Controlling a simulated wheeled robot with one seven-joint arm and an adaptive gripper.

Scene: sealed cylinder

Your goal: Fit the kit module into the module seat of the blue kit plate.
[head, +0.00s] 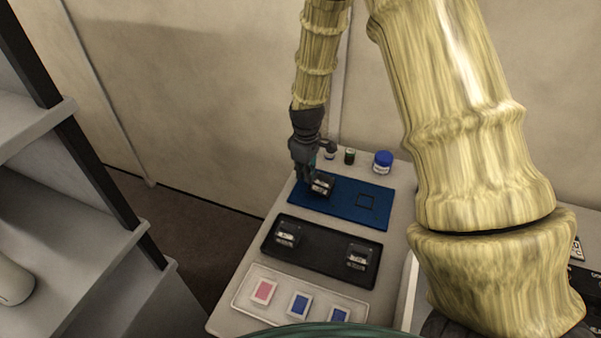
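The blue kit plate (342,209) lies flat at the back of the light table. A dark square outline, which looks like a seat (366,201), shows empty on its right half. A small dark and silver module (321,186) is at the plate's left half. My gripper (312,178) points down right at this module, from its left and rear. The fingertips are small and partly hidden, so I cannot tell whether they grip it, or whether the module rests on the plate or is just above it.
A black tray (322,254) in front of the plate holds two similar modules (287,234) (358,256). A white tray (246,297) nearest me holds one pink and two blue cards. A blue-lidded jar (383,161) and small dark-capped bottles (350,156) stand behind the plate. Grey shelves (90,250) are at left.

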